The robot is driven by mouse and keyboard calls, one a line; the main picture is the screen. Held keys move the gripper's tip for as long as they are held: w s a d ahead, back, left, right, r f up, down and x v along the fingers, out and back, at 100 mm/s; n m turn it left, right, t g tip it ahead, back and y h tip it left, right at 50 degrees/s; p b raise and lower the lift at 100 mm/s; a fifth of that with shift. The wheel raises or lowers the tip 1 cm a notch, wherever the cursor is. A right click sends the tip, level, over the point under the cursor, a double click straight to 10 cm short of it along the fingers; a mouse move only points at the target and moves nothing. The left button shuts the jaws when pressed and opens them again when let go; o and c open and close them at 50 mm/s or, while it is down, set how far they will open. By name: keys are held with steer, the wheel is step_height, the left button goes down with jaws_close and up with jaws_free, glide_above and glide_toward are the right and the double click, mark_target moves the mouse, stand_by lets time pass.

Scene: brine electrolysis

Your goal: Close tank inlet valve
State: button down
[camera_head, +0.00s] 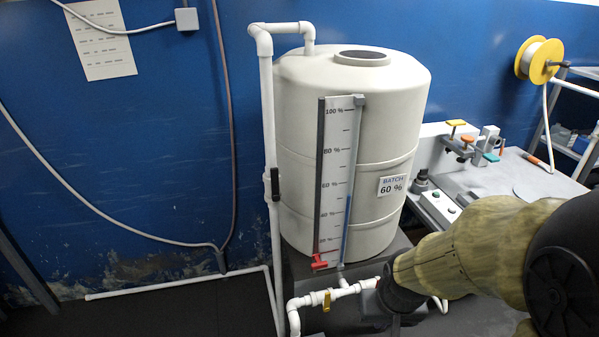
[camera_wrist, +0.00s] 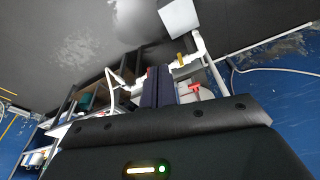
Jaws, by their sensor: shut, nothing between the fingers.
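The large cream tank (camera_head: 350,180) stands left of my arm in the head view. A white pipe (camera_head: 268,130) runs up its left side and bends into its top. A black valve handle (camera_head: 275,184) sits on this pipe at mid height, lying along the pipe. A yellow valve handle (camera_head: 327,300) is on the low pipe at the tank's foot; it also shows in the wrist view (camera_wrist: 181,59). My gripper (camera_wrist: 158,86) is shut and empty, its dark fingers together. In the head view its tips are not clear, low and right of the tank, apart from the black handle.
A scale board (camera_head: 333,180) with a red pointer (camera_head: 319,262) is on the tank front; the pointer also shows in the wrist view (camera_wrist: 195,88). A bench (camera_head: 505,180) with small devices is at the right. Floor left of the pipe is mostly clear, with a low white pipe (camera_head: 180,285).

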steer(key=shift+w, duration=0.4)
steer(key=w+a+f+m+t+y+p, duration=0.1)
steer(key=w+a+m+t+y, duration=0.15)
steer(key=w, duration=0.75)
steer(key=w+a+f+m+t+y, duration=0.15)
steer(key=w+a+t, duration=0.25)
steer(key=w, duration=0.5)
steer(key=w+a+r+m+t+y+p, duration=0.1)
steer(key=w+a+r+m+t+y, duration=0.4)
steer(key=w+r+m, duration=0.3)
steer(key=shift+w+r+t, duration=0.6)
steer(key=shift+w+t, duration=0.15)
steer(key=shift+w, duration=0.5)
steer(key=shift+w, duration=0.1)
